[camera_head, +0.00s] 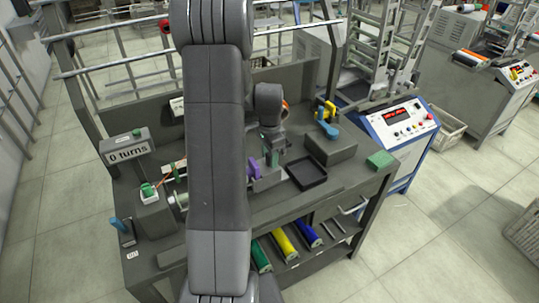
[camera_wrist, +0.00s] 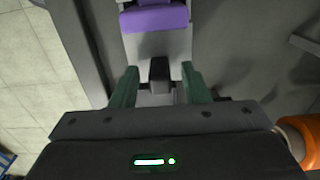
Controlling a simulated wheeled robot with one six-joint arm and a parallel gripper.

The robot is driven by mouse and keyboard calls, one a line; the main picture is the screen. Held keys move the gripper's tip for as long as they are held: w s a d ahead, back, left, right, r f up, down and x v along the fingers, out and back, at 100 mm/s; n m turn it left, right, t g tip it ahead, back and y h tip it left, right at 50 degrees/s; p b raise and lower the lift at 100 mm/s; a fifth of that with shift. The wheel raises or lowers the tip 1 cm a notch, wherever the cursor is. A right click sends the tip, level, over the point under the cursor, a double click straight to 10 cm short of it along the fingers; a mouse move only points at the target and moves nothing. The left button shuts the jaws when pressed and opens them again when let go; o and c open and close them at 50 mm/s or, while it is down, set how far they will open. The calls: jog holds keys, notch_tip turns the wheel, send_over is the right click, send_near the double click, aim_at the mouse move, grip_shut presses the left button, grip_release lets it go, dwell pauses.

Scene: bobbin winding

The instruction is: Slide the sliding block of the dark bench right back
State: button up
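The dark bench (camera_head: 292,207) fills the middle of the head view. My gripper (camera_head: 271,158) points down over its top, beside a purple part (camera_head: 254,169). In the wrist view, my gripper (camera_wrist: 159,84) has its two green fingers apart, one on each side of a small dark knob (camera_wrist: 160,70), with a gap on both sides. The knob stands on a light grey piece (camera_wrist: 142,52), which seems to be the sliding block. The purple part lies across this piece beyond the fingers (camera_wrist: 155,17). My arm hides much of the bench middle in the head view.
A black tray (camera_head: 306,173) and a dark box (camera_head: 330,148) with yellow and blue items stand right of my gripper. A green block (camera_head: 380,159) lies at the right edge. A "0 turns" display (camera_head: 127,149) stands at left. Coloured rolls (camera_head: 284,244) lie on the lower shelf.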

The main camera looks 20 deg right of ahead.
grip_shut()
jog(key=d, duration=0.3)
jog(key=shift+w+r, duration=0.1)
jog(key=shift+w, duration=0.15)
jog(key=shift+d, duration=0.1)
jog(key=shift+o, duration=0.2)
grip_release()
jog(key=shift+d, duration=0.1)
notch_tip(320, 180, up, 14)
jog(key=shift+b, duration=0.4)
